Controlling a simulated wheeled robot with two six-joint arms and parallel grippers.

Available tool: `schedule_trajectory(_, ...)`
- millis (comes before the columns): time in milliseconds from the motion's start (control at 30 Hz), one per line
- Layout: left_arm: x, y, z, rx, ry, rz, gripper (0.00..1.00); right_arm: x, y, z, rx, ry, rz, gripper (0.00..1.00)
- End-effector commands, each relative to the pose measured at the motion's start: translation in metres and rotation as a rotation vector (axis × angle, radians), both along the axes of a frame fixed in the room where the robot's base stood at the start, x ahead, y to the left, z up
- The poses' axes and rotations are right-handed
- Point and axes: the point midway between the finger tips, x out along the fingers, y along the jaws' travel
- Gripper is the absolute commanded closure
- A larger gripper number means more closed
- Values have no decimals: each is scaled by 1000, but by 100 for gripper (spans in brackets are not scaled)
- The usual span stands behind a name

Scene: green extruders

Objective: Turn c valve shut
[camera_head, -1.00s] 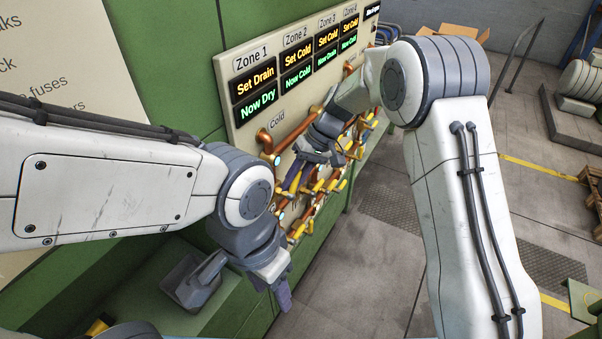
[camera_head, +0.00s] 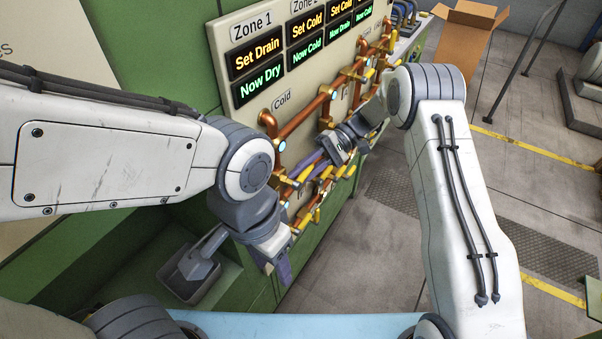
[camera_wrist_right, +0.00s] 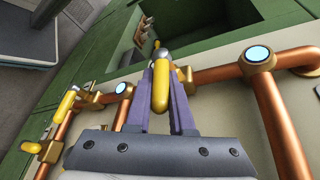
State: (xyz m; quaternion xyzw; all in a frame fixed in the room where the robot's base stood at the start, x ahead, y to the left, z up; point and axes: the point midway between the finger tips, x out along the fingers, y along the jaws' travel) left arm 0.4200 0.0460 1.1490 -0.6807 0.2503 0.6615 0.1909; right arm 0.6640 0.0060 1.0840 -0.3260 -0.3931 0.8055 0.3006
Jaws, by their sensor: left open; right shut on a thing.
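Copper pipes with several yellow-handled valves run along the beige panel (camera_head: 225,67). My right gripper (camera_head: 303,174) reaches in at the lower pipes. In the right wrist view, my right gripper (camera_wrist_right: 160,92) is shut on a yellow valve handle (camera_wrist_right: 160,85), with one purple finger on each side. The handle's round silvery end sits at the top, beyond the fingertips. No letter naming this valve can be read. My left gripper (camera_head: 285,270) is open and empty, pointing down in front of the green cabinet, below the right one and apart from the valves.
Other yellow handles (camera_wrist_right: 67,103) and a copper pipe (camera_wrist_right: 275,120) lie close on both sides of my right gripper. A grey scoop-like object (camera_head: 192,272) is on the green ledge at lower left. An open cardboard box (camera_head: 468,15) stands behind.

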Motion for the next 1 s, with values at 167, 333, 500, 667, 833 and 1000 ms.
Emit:
schedule_trajectory(167,0,0,-6,0,0,0,50,-1,1,-4,34,55,-4,100)
schedule_trajectory(333,0,0,-8,0,0,-1,50,-2,0,-4,50,79,-6,100)
schedule_trajectory(500,0,0,-8,0,0,0,50,-2,0,-4,53,87,-5,100)
schedule_trajectory(667,0,0,-8,0,0,0,50,-2,0,-4,52,87,-4,100)
schedule_trajectory(833,0,0,-8,0,0,0,50,-2,0,-4,51,88,-3,67)
schedule_trajectory(1000,0,0,-8,0,0,0,50,-2,-1,-3,52,87,-4,67)
